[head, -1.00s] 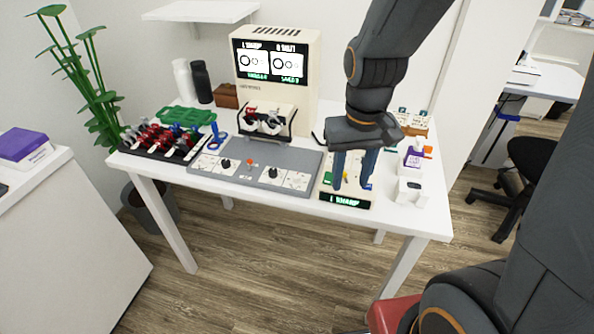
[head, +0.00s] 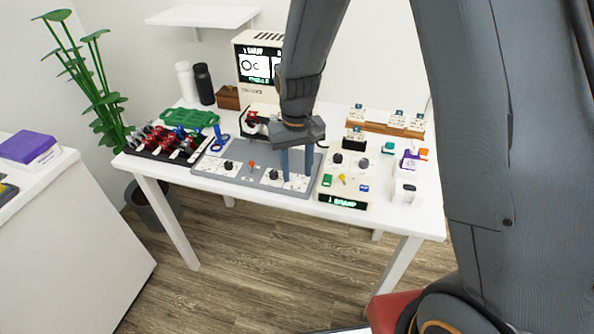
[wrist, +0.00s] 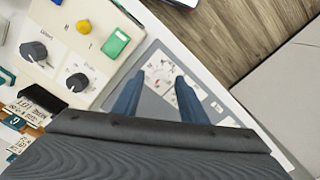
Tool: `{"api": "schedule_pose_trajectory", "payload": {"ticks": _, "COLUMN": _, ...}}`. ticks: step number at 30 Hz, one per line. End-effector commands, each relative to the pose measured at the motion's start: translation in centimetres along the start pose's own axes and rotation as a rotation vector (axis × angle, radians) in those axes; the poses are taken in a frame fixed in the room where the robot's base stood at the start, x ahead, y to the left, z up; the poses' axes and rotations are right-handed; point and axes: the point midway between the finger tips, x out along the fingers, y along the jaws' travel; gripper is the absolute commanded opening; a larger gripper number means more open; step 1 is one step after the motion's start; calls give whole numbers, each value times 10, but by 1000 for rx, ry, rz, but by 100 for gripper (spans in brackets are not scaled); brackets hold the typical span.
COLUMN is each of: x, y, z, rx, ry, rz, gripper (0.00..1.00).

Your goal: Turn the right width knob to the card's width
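The grey panel (head: 250,182) on the table carries two dark knobs on white plates. The right knob (head: 273,174) is just left of my gripper's fingers in the head view; its label is too small to read. My gripper (head: 297,177) is over the panel's right part, its blue fingers apart with nothing held between them. In the wrist view the gripper (wrist: 160,80) frames a white plate on the panel. Small white cards (head: 357,113) stand on a wooden rack at the back right; I cannot read which width they give.
A cream box (head: 343,190) with two dark knobs, coloured buttons and a lit display stands right of the panel. The screen machine (head: 250,92) stands behind, partly hidden by my arm. A rack of red and black pieces (head: 165,146) is left. A white dispenser (head: 405,190) is right.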

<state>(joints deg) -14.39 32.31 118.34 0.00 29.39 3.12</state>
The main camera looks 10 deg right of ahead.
Motion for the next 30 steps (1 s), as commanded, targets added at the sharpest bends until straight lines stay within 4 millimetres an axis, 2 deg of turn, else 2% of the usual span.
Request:
{"api": "schedule_pose_trajectory", "payload": {"ticks": 6, "x": 13, "y": 0, "z": 0, "rx": 0, "ry": 0, "rz": 0, "gripper": 39}}
{"api": "schedule_pose_trajectory", "payload": {"ticks": 14, "x": 14, "y": 0, "z": 0, "rx": 0, "ry": 1, "rz": 0, "gripper": 39}}
{"api": "schedule_pose_trajectory", "payload": {"ticks": 21, "x": 14, "y": 0, "z": 0, "rx": 0, "ry": 1, "rz": 0, "gripper": 0}}
{"api": "schedule_pose_trajectory", "payload": {"ticks": 30, "x": 13, "y": 0, "z": 0, "rx": 32, "ry": 1, "rz": 0, "gripper": 0}}
